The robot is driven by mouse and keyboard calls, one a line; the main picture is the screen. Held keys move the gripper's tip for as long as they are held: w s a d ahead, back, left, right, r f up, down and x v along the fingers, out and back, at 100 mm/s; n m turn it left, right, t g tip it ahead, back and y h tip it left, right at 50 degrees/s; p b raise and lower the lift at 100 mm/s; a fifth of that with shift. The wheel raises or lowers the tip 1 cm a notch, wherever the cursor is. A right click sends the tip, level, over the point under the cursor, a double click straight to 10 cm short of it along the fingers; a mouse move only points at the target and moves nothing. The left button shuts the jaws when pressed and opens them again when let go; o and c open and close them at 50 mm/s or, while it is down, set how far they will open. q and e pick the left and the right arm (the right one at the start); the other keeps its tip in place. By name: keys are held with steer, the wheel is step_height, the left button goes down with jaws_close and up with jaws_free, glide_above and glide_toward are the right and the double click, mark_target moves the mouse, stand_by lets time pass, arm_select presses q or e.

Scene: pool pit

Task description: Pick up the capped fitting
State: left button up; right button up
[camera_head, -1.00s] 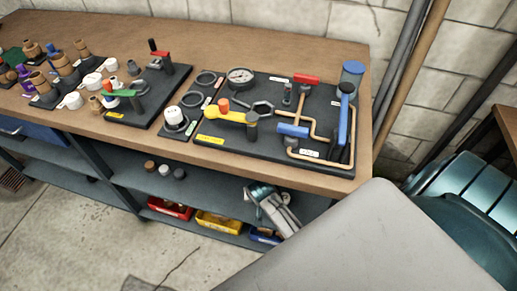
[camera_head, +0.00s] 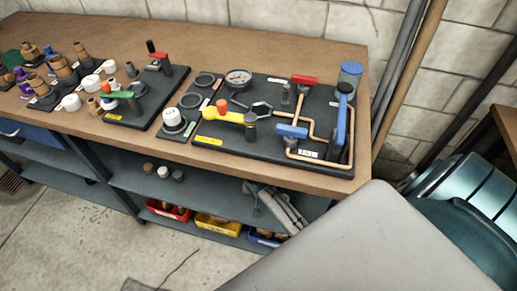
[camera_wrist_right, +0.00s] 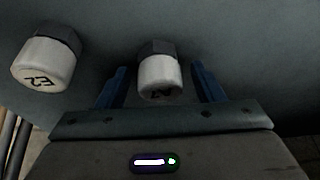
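In the right wrist view a capped fitting (camera_wrist_right: 158,75), with a white cap and a dark hex nut, sits between the two blue fingers of my right gripper (camera_wrist_right: 160,72). The fingers are apart, with a visible gap on each side of it. Its label is partly cut off and hard to read. A second, similar fitting (camera_wrist_right: 46,64), marked E2, is to the left, outside the fingers. My left gripper is in neither view.
The wooden bench top (camera_head: 215,45) carries a black pipe board (camera_head: 235,146) with a gauge and valves. Several small fittings (camera_head: 163,172) stand on the shelf below. Red (camera_head: 168,210), yellow (camera_head: 218,224) and blue bins stand lower.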

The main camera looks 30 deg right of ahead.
steer(key=c, duration=1)
steer(key=shift+o, duration=0.2)
